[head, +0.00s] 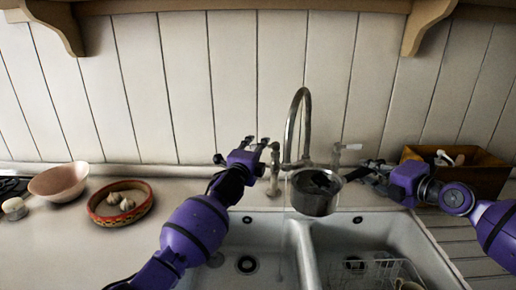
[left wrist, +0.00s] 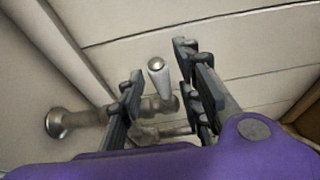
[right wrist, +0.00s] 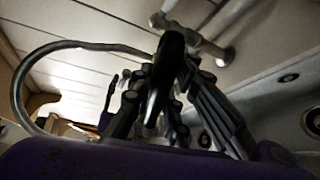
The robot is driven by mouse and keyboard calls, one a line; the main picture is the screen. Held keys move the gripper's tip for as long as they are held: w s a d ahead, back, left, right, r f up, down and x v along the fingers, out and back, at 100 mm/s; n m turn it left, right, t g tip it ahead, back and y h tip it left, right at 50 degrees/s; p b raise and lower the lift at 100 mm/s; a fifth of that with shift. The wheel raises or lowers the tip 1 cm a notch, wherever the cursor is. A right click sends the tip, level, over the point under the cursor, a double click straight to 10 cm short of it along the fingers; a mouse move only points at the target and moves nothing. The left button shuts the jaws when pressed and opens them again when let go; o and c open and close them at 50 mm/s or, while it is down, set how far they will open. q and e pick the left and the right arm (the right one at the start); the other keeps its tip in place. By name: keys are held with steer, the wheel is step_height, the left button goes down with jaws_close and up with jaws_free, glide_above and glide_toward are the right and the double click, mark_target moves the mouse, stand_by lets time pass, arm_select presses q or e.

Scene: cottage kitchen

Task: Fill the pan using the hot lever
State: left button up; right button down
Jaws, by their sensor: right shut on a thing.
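The dark metal pan (head: 315,203) hangs below the tap's spout, over the sink divider. My right gripper (head: 362,174) is shut on its handle; the black handle (right wrist: 166,75) shows between the fingers in the right wrist view. The tap (head: 303,110) has a tall curved spout and a lever on each side. My left gripper (head: 256,145) is open at the left lever (head: 274,160). In the left wrist view, the lever's pale handle (left wrist: 160,80) stands between the spread fingers, with gaps on both sides. The pan's inside is dark; I cannot tell whether it holds water.
The white double sink (head: 340,240) lies below, with a wire rack (head: 380,272) in its right basin. A wooden box (head: 470,172) stands at the right. A patterned bowl (head: 118,202) and a pink bowl (head: 60,182) stand on the left counter.

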arm_select(q)
steer(key=shift+w+d, duration=0.25)
steer(key=shift+w, duration=0.3)
jaws_close()
